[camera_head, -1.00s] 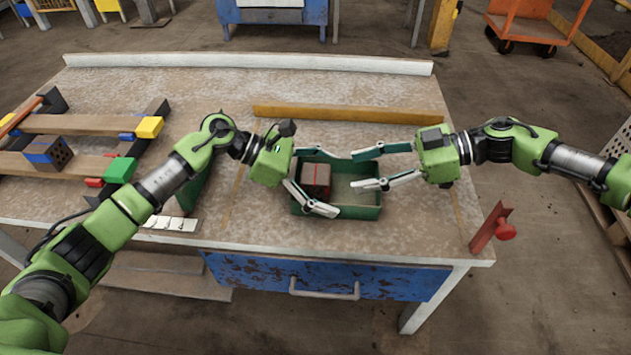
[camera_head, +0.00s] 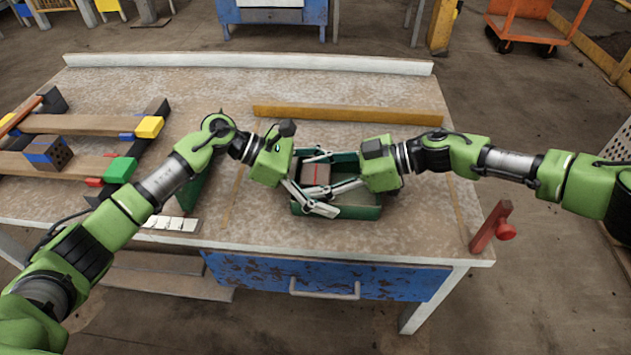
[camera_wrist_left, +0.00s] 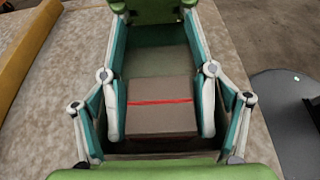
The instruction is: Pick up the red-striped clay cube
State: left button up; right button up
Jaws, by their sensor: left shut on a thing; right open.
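The red-striped clay cube (camera_head: 317,173) is brown with a red line across it, in the left part of the green tray (camera_head: 365,212). It also shows in the left wrist view (camera_wrist_left: 160,117). My left gripper (camera_head: 327,184) reaches in from the left and is shut on the cube. My right gripper (camera_head: 318,181) is open and reaches in from the right, its fingers on both sides of the cube. The fingers of both grippers overlap around the cube. The cube's underside is hidden, so I cannot tell whether it touches the tray floor.
A yellow-brown bar (camera_head: 345,114) lies behind the tray. A wooden frame with coloured blocks holds a dark cube with a blue band (camera_head: 48,153) at the left. A red clamp (camera_head: 492,228) stands at the table's right edge.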

aim_at(314, 173)
pick_arm(q)
jog(key=shift+a+f, duration=0.15)
jog(key=shift+f, duration=0.15)
pick_arm(e)
jog(key=shift+c, duration=0.4)
jog(key=c, duration=0.8)
notch_tip(314, 173, up, 10)
jog(key=shift+r, duration=0.1)
pick_arm(q)
jog(key=o, duration=0.6)
jog(key=shift+o, duration=0.2)
